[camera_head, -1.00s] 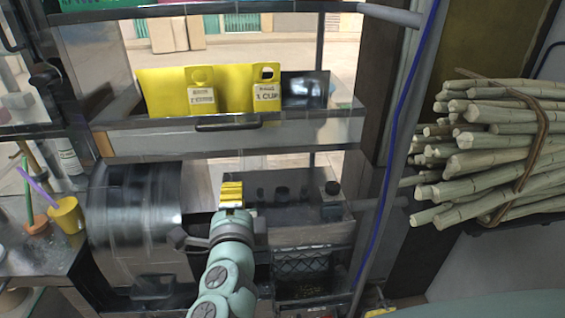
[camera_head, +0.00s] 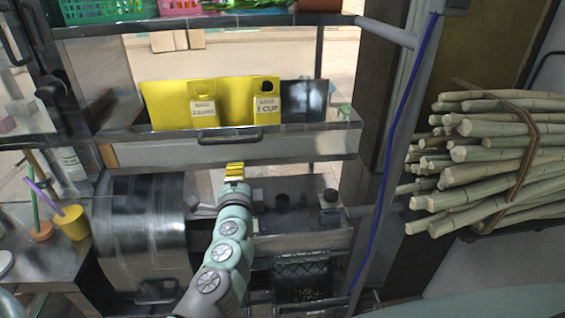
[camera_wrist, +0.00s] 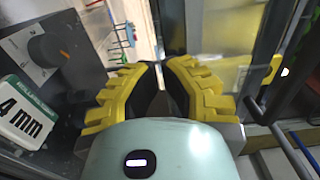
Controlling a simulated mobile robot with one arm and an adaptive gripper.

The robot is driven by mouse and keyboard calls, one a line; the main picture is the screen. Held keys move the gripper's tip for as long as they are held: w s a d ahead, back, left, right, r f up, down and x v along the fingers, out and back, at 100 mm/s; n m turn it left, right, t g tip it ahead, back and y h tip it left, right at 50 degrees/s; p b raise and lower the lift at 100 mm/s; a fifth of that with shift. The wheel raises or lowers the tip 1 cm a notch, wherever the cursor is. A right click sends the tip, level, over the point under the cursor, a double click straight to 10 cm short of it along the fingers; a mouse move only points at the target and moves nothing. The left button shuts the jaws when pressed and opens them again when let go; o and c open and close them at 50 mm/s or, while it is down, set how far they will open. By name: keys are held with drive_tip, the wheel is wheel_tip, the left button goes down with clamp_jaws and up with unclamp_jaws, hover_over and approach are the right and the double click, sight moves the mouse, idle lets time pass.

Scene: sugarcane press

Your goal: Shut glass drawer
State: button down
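A wide drawer with a pale grey front panel (camera_head: 285,146) spans the machine frame at mid height in the head view. I take it to be the glass drawer. Its dark bar handle (camera_head: 230,135) sits at the top middle of the front. How far it is pulled out is hard to tell. My gripper (camera_head: 234,172) is just below the drawer front, under the handle, with no clear contact. In the wrist view, its yellow ridged fingers (camera_wrist: 163,80) are drawn together at the tips, with nothing seen between them.
Yellow panels with paper labels (camera_head: 225,103) stand at the drawer. A metal drum (camera_head: 143,225) is at left, beside a yellow cup (camera_head: 72,222). A sugarcane bundle (camera_head: 490,160) and a blue cable (camera_head: 392,150) are at right. The wrist view shows a "4 mm" sign (camera_wrist: 28,112).

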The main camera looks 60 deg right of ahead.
idle(0.3)
drive_tip(key=b+x, duration=0.7)
drive_tip(key=x, duration=0.7)
drive_tip(key=shift+w+d, duration=0.25)
drive_tip(key=shift+w, duration=0.1)
